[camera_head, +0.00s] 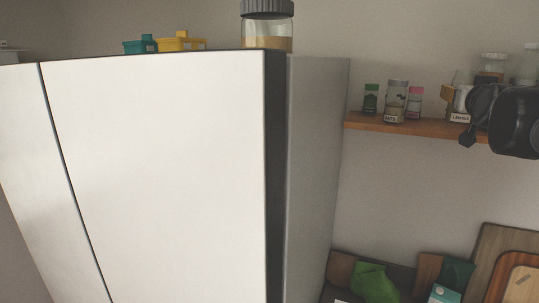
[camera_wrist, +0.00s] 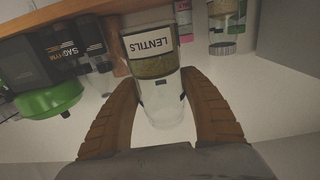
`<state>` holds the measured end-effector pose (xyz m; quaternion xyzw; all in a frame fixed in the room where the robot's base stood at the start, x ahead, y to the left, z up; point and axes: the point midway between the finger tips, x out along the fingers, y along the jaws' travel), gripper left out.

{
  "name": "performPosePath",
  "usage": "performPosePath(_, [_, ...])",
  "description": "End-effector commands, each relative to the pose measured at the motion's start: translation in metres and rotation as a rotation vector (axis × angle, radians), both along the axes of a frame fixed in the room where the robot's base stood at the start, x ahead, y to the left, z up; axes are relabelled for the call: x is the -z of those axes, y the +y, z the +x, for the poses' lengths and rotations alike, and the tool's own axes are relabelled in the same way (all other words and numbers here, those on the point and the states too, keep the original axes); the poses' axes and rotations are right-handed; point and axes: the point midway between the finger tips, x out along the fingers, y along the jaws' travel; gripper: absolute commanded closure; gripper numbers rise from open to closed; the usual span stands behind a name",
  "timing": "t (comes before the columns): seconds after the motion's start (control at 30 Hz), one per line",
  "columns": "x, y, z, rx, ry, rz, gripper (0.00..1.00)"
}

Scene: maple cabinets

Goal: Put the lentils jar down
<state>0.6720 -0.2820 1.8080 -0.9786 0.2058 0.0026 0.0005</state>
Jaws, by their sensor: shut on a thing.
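The lentils jar (camera_wrist: 158,66) is a clear jar with a white LENTILS label and greenish-brown contents. In the wrist view it sits between the two brown ribbed fingers of my gripper (camera_wrist: 160,84), which is shut on it. The label reads upside down there. In the head view the jar (camera_head: 462,103) is at the wooden shelf (camera_head: 420,129) on the right, partly hidden by my black gripper body. I cannot tell whether its base touches the shelf.
A jar with a white label (camera_head: 395,100), a green-labelled jar (camera_head: 370,98) and a pink-labelled jar (camera_head: 414,102) stand on the shelf to the left. More jars (camera_head: 494,64) show behind my gripper. A tall white cabinet (camera_head: 165,170) fills the left.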

Motion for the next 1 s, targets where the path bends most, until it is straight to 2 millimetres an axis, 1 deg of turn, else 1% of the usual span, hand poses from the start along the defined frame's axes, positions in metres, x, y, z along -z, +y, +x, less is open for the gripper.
performPosePath(0.03, [0.018, 0.0, 0.0, 0.0, -0.001, 0.0, 0.88])
performPosePath(0.07, [0.024, 0.0, -0.001, 0.0, -0.001, 0.0, 0.88])
performPosePath(0.17, [0.05, 0.0, -0.001, 0.0, -0.001, 0.0, 0.88])
performPosePath(0.3, [0.093, 0.0, -0.001, 0.0, -0.001, 0.0, 0.88])
performPosePath(0.8, [0.246, 0.001, -0.002, 0.0, -0.001, 0.0, 0.88])
performPosePath(0.9, [0.275, 0.001, -0.002, 0.0, -0.001, 0.0, 0.88])
performPosePath(1.0, [0.299, 0.001, -0.002, 0.0, -0.001, 0.0, 0.88])
